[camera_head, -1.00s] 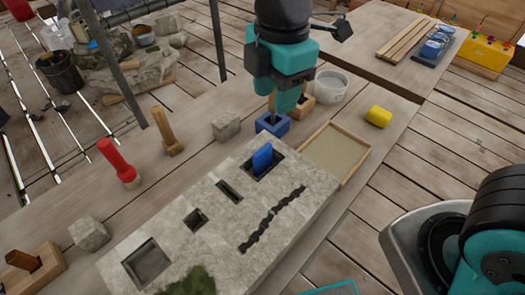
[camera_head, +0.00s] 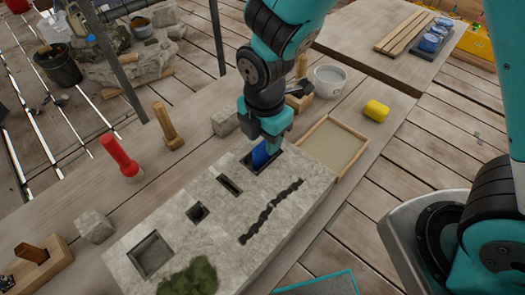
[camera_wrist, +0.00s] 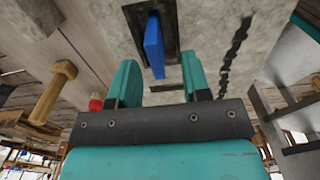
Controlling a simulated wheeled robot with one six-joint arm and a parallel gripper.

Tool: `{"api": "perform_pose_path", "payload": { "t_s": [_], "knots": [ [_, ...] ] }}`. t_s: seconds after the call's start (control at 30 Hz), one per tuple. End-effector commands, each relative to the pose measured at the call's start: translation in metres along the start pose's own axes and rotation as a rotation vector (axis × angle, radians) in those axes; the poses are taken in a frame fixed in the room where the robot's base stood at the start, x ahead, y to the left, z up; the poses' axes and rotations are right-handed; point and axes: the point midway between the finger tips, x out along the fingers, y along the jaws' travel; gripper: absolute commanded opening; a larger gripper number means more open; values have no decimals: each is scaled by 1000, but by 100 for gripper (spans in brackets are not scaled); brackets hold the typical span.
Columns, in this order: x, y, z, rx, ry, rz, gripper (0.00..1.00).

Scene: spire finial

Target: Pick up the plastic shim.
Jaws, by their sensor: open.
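The plastic shim (camera_head: 260,154) is blue and stands upright in the rectangular pocket at the far end of the pale stone block (camera_head: 215,215). My gripper (camera_head: 269,146) is right over that pocket, pointing down, and hides part of the shim. In the wrist view the shim (camera_wrist: 154,45) shows between the two teal fingers of my gripper (camera_wrist: 160,82), nearer the left one, with a gap on both sides. The fingers are apart and hold nothing.
Other recesses, a dark crack and moss (camera_head: 190,278) mark the stone block. A shallow wooden tray (camera_head: 335,146) lies right of it, with a yellow cylinder (camera_head: 376,111) beyond. A red-handled tool (camera_head: 120,158) and a wooden mallet (camera_head: 168,125) stand to the left.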

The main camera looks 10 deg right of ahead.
Motion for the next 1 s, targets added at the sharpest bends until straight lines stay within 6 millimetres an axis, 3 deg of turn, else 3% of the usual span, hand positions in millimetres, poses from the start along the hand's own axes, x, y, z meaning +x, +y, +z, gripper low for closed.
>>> {"api": "perform_pose_path", "payload": {
  "t_s": [0.3, 0.57, 0.77, 1.0],
  "knots": [
    [41, 4, -2, 0, 0, -3, 44],
    [45, 4, -2, 0, 0, -1, 44],
    [45, 4, -2, 0, 0, -1, 2],
    [44, 4, -2, 0, 0, -1, 0]
  ]
}}
